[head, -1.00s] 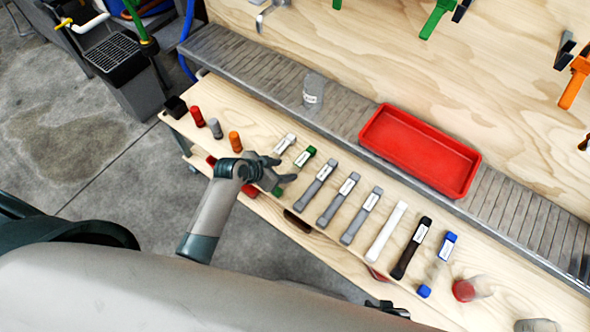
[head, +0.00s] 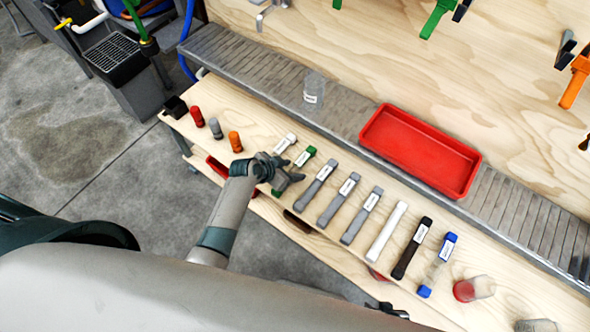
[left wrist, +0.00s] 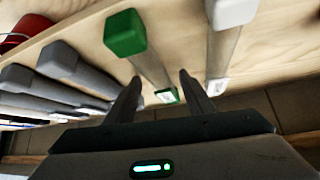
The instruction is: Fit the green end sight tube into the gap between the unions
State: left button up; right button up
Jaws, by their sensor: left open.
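The green end sight tube (head: 301,163) lies on the wooden bench between a white-capped tube and a grey one. In the left wrist view its near green cap (left wrist: 125,34) is large and its far end carries a white label. My left gripper (head: 296,172) is open over the tube's front part. In the left wrist view the two fingers (left wrist: 160,76) stand on either side of the tube's far end; I cannot tell whether they touch it. A dark part at the bottom edge seems to be my right gripper (head: 386,309), mostly hidden. I cannot make out the unions.
Several tubes with grey, white, black and blue ends (head: 438,265) lie in a row to the right. A white-capped tube (head: 285,143) is close on the left. Short red, grey and orange pieces (head: 235,142) stand further left. A red tray (head: 375,138) sits behind.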

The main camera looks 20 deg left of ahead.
aim_at(299, 164)
jog(key=shift+d, duration=0.1)
dwell(0.3)
pick_arm(q)
grip_shut()
pick_arm(e)
jog(key=shift+d, duration=0.2)
pick_arm(q)
jog(key=shift+r, duration=0.1)
notch_tip(299, 164, up, 4)
jog(key=shift+f, duration=0.2)
jog(key=s+d+r, duration=0.6)
jog(key=d+r, duration=0.1)
jog(key=d, duration=0.3)
jog(key=shift+p, duration=0.45)
pick_arm(e)
jog(key=shift+w+a+r+t, duration=0.2)
jog(key=shift+w+r+t, duration=0.05)
jog(key=shift+w+t, duration=0.2)
pick_arm(q)
jog(key=shift+r, duration=0.1)
pick_arm(e)
jog(key=shift+a, duration=0.2)
